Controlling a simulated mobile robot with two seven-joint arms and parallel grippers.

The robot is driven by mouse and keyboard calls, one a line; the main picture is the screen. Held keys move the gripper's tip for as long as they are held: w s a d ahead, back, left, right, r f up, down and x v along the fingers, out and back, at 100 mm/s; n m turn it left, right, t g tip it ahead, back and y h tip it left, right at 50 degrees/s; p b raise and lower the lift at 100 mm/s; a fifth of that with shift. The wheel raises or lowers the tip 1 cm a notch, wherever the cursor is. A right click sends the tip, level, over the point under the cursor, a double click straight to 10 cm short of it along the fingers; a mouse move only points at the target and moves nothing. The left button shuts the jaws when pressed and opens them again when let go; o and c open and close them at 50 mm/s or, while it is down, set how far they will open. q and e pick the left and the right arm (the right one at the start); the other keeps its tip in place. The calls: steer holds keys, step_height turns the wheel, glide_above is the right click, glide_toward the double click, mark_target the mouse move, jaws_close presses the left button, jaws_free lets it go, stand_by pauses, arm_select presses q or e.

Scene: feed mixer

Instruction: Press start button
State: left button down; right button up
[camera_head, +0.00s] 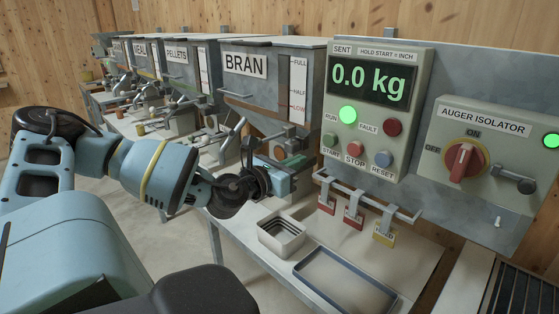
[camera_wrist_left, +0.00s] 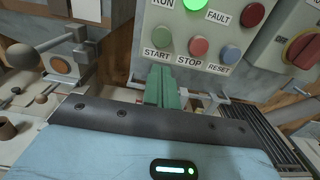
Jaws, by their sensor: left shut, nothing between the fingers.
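The start button (camera_head: 330,142) is a round green button on the grey control panel, above the label START, left of the red stop button (camera_head: 355,149) and the blue reset button (camera_head: 383,159). In the left wrist view the start button (camera_wrist_left: 160,36) is in plain sight above its label. My left gripper (camera_head: 290,178) is left of and below the panel in the head view. In the left wrist view its green fingers (camera_wrist_left: 161,76) are shut and empty, pointing up towards the panel just below the START label, apart from the button. My right gripper is not in view.
The display (camera_head: 373,80) reads 0.0 kg, and the green run lamp (camera_head: 348,115) is lit. The auger isolator (camera_head: 465,160) is to the right. Tags (camera_head: 353,215) hang on a rail below the panel. A square tin (camera_head: 281,235) and a tray (camera_head: 345,280) lie on the bench.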

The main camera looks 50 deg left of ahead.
arm_select(q)
steer(key=s, duration=0.3)
steer(key=shift+s+d+p, duration=0.15)
steer(key=shift+d+p, duration=0.05)
steer(key=shift+p, duration=0.2)
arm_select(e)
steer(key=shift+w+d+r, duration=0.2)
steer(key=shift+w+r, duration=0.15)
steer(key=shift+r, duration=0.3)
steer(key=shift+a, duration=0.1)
